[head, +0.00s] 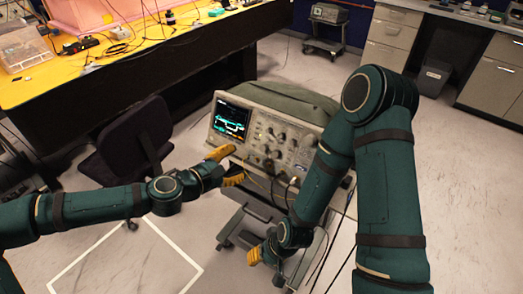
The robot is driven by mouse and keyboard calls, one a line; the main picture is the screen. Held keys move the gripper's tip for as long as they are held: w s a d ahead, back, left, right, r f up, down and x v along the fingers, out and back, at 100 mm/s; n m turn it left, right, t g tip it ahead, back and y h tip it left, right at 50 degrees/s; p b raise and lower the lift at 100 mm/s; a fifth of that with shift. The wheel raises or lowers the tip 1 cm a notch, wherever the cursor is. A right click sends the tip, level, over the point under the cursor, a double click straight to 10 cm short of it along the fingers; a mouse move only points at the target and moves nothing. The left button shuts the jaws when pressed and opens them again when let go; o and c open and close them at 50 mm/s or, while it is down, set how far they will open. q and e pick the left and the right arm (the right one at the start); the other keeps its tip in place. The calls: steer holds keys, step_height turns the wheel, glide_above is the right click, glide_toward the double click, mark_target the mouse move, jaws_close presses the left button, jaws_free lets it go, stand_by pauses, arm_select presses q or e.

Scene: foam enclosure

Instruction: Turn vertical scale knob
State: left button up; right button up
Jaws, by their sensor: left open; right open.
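An oscilloscope (262,117) stands on a cart, with a lit screen (231,118) on its left and knobs and buttons on the right of its front panel. The knobs are too small to tell which one is the vertical scale knob. My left gripper (233,166) is open, with yellow fingers, at the lower left of the front panel. It overlaps the panel's lower edge in the picture; I cannot tell if it touches. My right gripper (263,245) is open and hangs lower, in front of the cart. My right arm hides the panel's right end.
The cart (258,205) has cables hanging at its right. A dark chair (128,140) stands left of it. A yellow-topped bench (150,45) with cables and a clear box (22,50) is behind. Grey drawer cabinets (391,38) stand at the back right. Floor at right is clear.

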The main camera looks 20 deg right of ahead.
mark_target(263, 149)
arm_select(q)
steer(key=b+x, duration=0.1)
steer(key=x, duration=1)
jaws_close()
